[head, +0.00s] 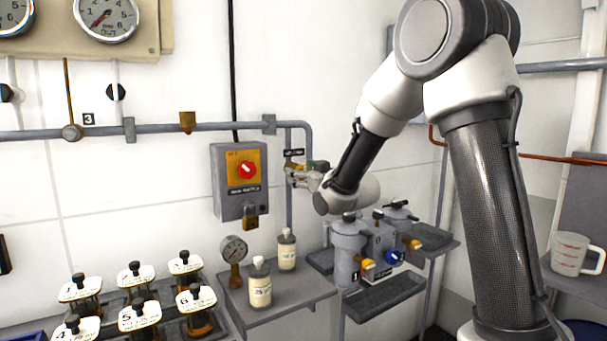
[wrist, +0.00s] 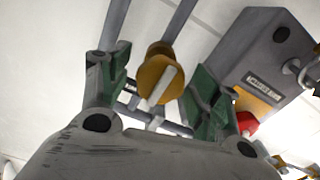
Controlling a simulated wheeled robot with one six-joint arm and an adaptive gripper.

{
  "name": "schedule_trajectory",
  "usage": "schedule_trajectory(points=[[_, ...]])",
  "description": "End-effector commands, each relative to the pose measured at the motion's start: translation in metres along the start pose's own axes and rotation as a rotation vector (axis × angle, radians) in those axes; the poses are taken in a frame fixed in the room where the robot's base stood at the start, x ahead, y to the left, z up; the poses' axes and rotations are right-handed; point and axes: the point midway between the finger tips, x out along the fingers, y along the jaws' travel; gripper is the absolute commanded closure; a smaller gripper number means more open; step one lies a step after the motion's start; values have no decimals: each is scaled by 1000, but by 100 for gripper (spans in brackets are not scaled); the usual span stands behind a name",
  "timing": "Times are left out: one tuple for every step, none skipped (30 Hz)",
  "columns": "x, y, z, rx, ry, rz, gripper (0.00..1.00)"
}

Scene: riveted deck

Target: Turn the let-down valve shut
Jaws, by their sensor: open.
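An orange round valve (wrist: 155,72) with a pale bar handle shows in the wrist view, in front of a grey pipe. Its bar slants roughly along the pipe's line. I take it for the let-down valve. My gripper (wrist: 160,84) is open, with one green-padded finger on each side of the valve; I cannot tell whether either touches it. In the head view my gripper (head: 303,174) is at the vertical grey pipe (head: 289,205), just below a small dark label (head: 293,153) too small to read. The valve is mostly hidden there by the gripper.
A grey switch box (head: 238,182) with a red knob (head: 247,169) and a padlock stands close left of my gripper; it also shows in the wrist view (wrist: 262,62). Below are a shelf with bottles (head: 260,283) and a gauge (head: 233,250), and a filter unit (head: 347,240) with knobs.

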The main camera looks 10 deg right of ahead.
Motion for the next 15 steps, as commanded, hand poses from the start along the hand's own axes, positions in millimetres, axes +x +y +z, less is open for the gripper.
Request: schedule_trajectory(points=[[0,0,0,0,0,0,37],[0,0,0,0,0,0,37],[0,0,0,0,0,0,37],[0,0,0,0,0,0,37],[0,0,0,0,0,0,37],[0,0,0,0,0,0,44],[0,0,0,0,0,0,49],[0,0,0,0,0,0,55],[0,0,0,0,0,0,62],[0,0,0,0,0,0,68],[0,0,0,0,0,0,73],[0,0,0,0,0,0,80],[0,0,0,0,0,0,83],[0,0,0,0,0,0,83],[0,0,0,0,0,0,82]])
